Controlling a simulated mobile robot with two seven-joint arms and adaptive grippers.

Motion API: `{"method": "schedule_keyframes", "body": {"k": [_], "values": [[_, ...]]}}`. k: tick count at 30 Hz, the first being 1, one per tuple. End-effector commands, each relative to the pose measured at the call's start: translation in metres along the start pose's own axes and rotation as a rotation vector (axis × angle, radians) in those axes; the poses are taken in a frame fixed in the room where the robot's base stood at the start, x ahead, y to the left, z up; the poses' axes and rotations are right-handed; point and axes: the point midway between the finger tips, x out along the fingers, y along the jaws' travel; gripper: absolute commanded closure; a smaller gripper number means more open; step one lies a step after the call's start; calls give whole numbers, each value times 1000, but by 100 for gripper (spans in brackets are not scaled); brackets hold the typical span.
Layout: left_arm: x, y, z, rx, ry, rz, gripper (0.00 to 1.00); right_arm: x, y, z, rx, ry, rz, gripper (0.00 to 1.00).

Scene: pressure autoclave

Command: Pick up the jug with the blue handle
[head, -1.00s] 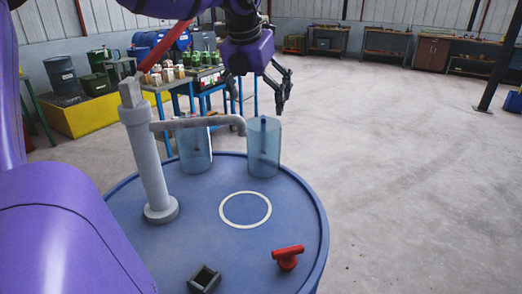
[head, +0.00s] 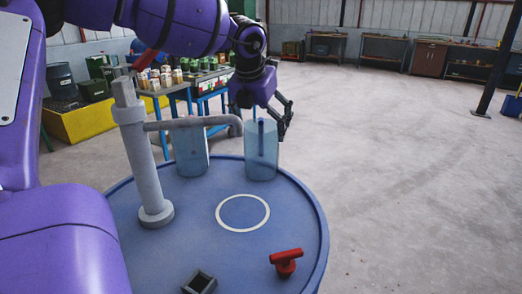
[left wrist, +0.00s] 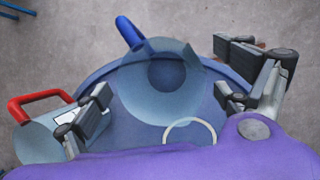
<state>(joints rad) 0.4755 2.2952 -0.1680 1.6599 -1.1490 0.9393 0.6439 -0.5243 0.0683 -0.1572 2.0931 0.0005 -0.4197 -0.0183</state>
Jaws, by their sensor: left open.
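The jug with the blue handle (head: 262,158) is a clear bluish cylinder standing upright near the far edge of the round blue table. In the left wrist view I look down into this jug (left wrist: 150,95), its blue handle (left wrist: 130,33) pointing away at the top. My left gripper (head: 284,120) is open, just behind and above it in the head view. In the left wrist view the open fingers (left wrist: 163,97) show on either side of the jug, apart from it. My right gripper is not in view.
A similar jug (head: 190,155) stands to the left; its red handle (left wrist: 42,100) shows in the left wrist view. A grey tap column (head: 148,165) has a spout reaching toward the jugs. A white ring (head: 243,228), red valve knob (head: 286,264) and dark square holder (head: 200,282) are nearer.

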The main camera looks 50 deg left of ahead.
Motion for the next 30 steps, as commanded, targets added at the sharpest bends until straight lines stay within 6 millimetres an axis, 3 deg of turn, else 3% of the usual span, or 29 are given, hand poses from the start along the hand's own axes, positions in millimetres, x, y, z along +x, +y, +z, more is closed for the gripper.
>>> {"method": "schedule_keyframes", "body": {"k": [2, 16, 24, 30], "values": [[0, 0, 0, 0, 0, 0, 11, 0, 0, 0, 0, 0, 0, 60], [0, 0, 0, 0, 1, 0, 72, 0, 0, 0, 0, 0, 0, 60], [-4, 0, 2, 0, -1, 0, 72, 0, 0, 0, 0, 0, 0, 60], [-34, 0, 15, -2, -5, -1, 72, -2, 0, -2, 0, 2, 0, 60]]}}
